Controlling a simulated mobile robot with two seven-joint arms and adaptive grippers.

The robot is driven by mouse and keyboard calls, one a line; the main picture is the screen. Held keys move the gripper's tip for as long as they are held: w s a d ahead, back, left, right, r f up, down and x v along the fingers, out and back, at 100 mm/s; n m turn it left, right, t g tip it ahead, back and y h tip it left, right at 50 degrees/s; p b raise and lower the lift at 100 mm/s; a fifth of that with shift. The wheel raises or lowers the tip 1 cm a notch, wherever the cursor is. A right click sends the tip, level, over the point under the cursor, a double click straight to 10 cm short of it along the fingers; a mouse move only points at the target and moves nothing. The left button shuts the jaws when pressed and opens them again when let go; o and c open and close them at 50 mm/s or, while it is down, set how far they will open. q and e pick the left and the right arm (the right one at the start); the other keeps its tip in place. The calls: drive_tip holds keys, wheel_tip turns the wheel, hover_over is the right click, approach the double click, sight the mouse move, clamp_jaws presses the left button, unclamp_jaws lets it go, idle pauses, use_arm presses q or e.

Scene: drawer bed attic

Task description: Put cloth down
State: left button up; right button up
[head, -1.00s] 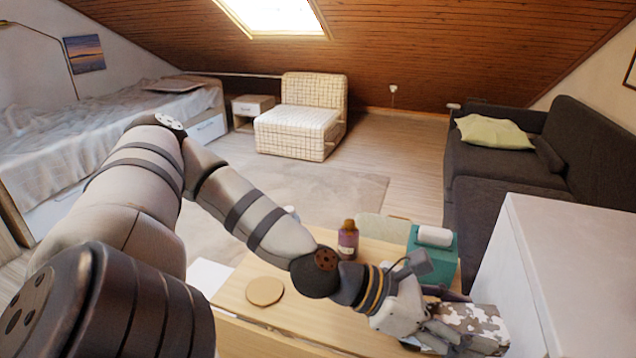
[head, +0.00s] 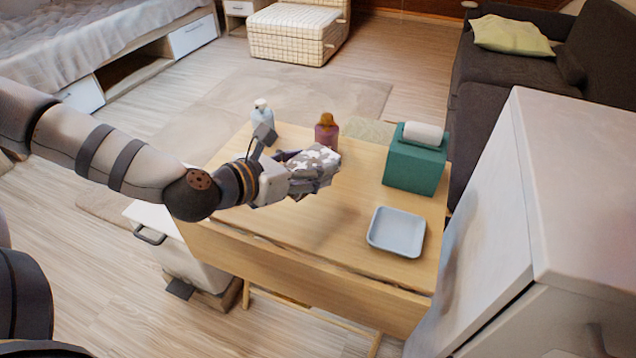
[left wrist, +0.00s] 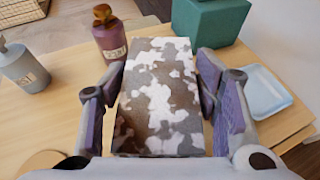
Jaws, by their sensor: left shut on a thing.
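The cloth (head: 318,160) is a folded block with a grey-brown and white camouflage pattern. My left gripper (head: 305,177) is shut on it, above the left-middle part of the wooden table (head: 300,232). In the left wrist view the cloth (left wrist: 160,95) lies between the two purple-padded fingers (left wrist: 163,100). I cannot tell exactly how high it is above the tabletop. My right gripper is not in view.
A purple bottle (head: 326,133) stands just behind the cloth, with a pale blue bottle (head: 262,112) to its left. A teal tissue box (head: 415,165) and a light blue tray (head: 397,232) are on the right. A round wooden disc (left wrist: 42,163) lies near the gripper. The table's front middle is clear.

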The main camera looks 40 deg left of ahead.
use_arm(q)
drive_tip(key=w+f, duration=0.1)
drive_tip(key=f, duration=0.1)
drive_tip(key=w+a+f+b, duration=0.1)
drive_tip(key=w, duration=0.1)
drive_tip(key=w+a+f+b, duration=0.1)
drive_tip(key=w+f, duration=0.1)
drive_tip(key=shift+f, duration=0.35)
drive_tip(key=f, duration=0.1)
drive_tip(key=f+b, duration=0.1)
drive_tip(key=f, duration=0.1)
drive_tip(key=shift+w+a+f+b, duration=0.15)
drive_tip(key=shift+w+f+b, duration=0.15)
drive_tip(key=shift+b, duration=0.1)
drive_tip(key=shift+r, duration=0.2)
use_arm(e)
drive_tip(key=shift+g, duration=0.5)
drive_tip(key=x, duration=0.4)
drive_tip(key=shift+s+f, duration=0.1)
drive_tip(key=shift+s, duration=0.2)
use_arm(q)
drive_tip(key=shift+f, duration=0.1)
drive_tip(key=shift+f, duration=0.2)
drive_tip(key=o, duration=1.1)
drive_tip(key=shift+r, duration=0.1)
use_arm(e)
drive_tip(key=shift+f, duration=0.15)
